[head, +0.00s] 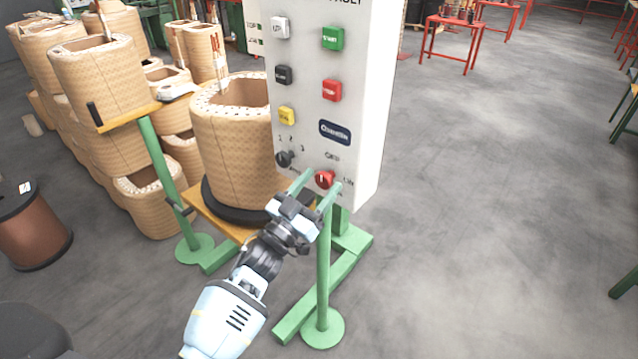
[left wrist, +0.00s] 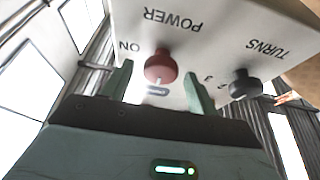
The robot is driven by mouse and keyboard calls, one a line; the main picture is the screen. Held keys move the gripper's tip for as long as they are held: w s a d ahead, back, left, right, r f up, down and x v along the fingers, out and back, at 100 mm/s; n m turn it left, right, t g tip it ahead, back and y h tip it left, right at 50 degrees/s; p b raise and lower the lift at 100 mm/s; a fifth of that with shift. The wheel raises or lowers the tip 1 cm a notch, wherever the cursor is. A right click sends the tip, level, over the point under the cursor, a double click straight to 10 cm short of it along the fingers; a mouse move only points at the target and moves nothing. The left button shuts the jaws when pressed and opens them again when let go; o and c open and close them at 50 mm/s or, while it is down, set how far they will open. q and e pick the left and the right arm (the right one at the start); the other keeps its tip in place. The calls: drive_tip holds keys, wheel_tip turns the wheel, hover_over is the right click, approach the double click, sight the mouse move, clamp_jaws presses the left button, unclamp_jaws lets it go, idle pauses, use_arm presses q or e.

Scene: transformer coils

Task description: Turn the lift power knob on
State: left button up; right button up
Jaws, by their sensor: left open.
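The red power knob (head: 325,179) is on the lower front of the white control panel (head: 365,120), near its OFF and ON marks. In the left wrist view the red knob (left wrist: 160,66) sits between my two fingertips, near the word ON. My left gripper (head: 316,186) is open, its green fingers pointing up at the panel on both sides of the knob. I cannot tell if either finger touches it. The fingers also show in the left wrist view (left wrist: 157,88). My right gripper is not in view.
A black turns knob (head: 284,158) is just left of the red knob. Green, red, yellow, white and black buttons are above. A large coil (head: 228,140) stands left of the panel, and a green post (head: 323,280) stands below it.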

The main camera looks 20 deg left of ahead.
use_arm(q)
drive_tip(key=shift+w+d+r, duration=0.1)
drive_tip(key=shift+w, duration=0.15)
drive_tip(key=c, duration=1)
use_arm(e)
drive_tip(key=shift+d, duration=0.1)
